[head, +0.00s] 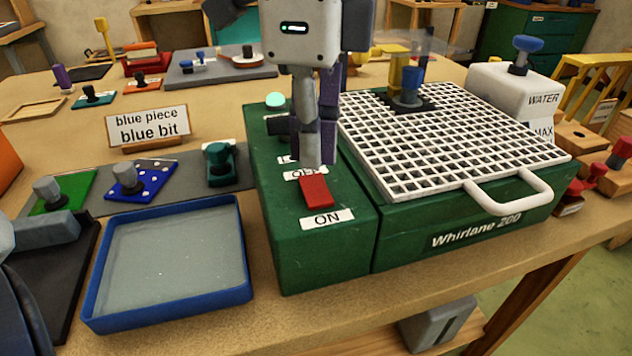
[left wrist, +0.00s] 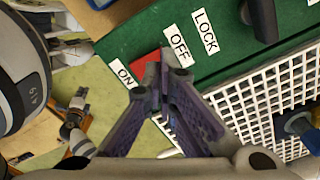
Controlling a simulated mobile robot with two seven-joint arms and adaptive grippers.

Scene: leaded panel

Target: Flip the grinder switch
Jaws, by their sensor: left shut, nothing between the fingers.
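The grinder is a green box (head: 330,245) marked "Whirlane 200", with a white grid on its right part. Its red switch (head: 316,191) sits on the left part between an "OFF" label and an "ON" label (head: 327,218). My left gripper (head: 318,162) points down, shut and empty, with its tips at the OFF end of the switch. The left wrist view shows the tips (left wrist: 172,76) partly covering the red switch (left wrist: 147,61), beside the "OFF" label (left wrist: 179,43). I cannot tell if they touch it. My right gripper is not identifiable.
A pale round light (head: 275,99) and a dark knob stand behind the switch. The white grid (head: 440,140) carries a blue-knobbed piece (head: 411,82). A blue tray (head: 170,265) lies left of the grinder. A white water tank (head: 515,95) stands at the back right.

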